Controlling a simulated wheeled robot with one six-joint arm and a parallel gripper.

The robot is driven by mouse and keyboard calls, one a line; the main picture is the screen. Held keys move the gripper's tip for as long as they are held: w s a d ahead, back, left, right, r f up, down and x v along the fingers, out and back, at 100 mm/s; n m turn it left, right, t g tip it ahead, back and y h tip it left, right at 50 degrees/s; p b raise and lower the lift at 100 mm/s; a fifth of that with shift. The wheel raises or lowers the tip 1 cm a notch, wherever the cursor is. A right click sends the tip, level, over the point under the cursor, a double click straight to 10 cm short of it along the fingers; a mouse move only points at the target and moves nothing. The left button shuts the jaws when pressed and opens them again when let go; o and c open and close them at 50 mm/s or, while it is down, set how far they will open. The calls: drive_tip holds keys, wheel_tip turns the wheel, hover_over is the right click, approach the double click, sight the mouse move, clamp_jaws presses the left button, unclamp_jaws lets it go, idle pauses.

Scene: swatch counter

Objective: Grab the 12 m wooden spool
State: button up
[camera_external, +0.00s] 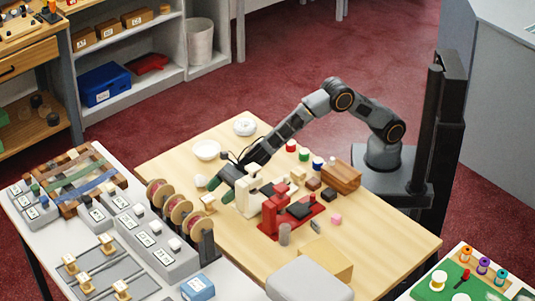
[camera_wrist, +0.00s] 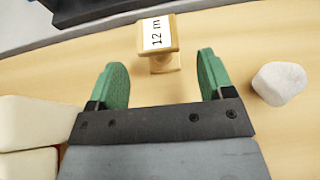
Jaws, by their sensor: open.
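The 12 m wooden spool (camera_wrist: 158,62) stands on the table just ahead of my gripper in the wrist view, its white "12 m" label toward the top. A small wooden spool near the table's left edge in the external view (camera_external: 208,204) appears to be the same one. My gripper (camera_wrist: 160,78) is open, with its two green fingers on either side of the line to the spool. Nothing is between the fingers, and the spool lies beyond their tips. In the external view my gripper (camera_external: 221,187) is low over the table, close to the spool.
A white lump (camera_wrist: 280,83) lies right of the fingers in the wrist view. A cream block-like object (camera_wrist: 30,123) is close on the left. A red stand (camera_external: 290,219) and a rack of reels (camera_external: 180,215) flank the area. Bare wood surrounds the spool.

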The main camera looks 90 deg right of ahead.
sight(213, 198)
drive_tip(key=shift+p+x, duration=0.5)
drive_tip(key=shift+x, duration=1.15)
drive_tip(key=shift+c, duration=0.4)
drive_tip(key=c, duration=0.9)
